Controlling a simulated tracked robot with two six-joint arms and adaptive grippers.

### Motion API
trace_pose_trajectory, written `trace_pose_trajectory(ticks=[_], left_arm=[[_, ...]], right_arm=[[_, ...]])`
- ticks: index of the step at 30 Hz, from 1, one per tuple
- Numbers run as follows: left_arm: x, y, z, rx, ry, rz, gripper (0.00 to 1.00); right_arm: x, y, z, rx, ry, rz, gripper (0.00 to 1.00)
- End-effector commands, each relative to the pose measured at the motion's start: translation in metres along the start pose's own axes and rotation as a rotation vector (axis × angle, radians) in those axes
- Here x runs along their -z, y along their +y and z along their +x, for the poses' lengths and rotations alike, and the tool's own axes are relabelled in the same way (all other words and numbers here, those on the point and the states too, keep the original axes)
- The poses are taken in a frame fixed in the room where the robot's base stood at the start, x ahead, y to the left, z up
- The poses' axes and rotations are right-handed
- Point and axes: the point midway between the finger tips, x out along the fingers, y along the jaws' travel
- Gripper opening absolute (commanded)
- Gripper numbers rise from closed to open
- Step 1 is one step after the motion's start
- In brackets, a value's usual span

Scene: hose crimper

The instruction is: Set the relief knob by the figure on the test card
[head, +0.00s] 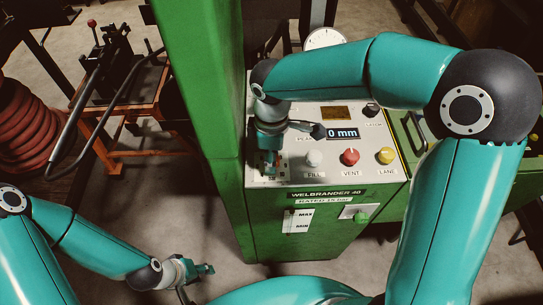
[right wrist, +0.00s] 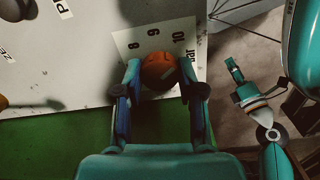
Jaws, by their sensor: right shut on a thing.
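The relief knob (right wrist: 159,70) is orange and round, on a white scale plate (right wrist: 130,42) marked 8, 9, 10 and "bar" in the right wrist view. My right gripper (right wrist: 160,80) has one finger on each side of the knob and is shut on it. In the head view, my right gripper (head: 270,166) comes down at the panel's left edge and mostly hides the knob. A pointer mark on the knob is not clear. My left gripper (head: 200,280) is open and empty, low over the floor. I cannot make out a test card.
A green column (head: 205,80) stands left. A gauge (head: 324,39) is behind.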

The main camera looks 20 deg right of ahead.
Motion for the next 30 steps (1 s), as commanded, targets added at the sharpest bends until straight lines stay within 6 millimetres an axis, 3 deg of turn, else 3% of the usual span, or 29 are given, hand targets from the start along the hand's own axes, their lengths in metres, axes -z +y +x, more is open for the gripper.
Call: trace_pose_trajectory(ticks=[18, 30], left_arm=[[0.000, -0.007, 0.020, 0.000, 0.000, 0.000, 0.40], [0.000, -0.009, 0.024, 0.000, 0.000, 0.000, 0.40]], right_arm=[[0.000, 0.001, 0.000, -0.004, 0.003, 0.490, 0.04], [0.000, 0.002, -0.002, -0.005, 0.005, 0.630, 0.04]])
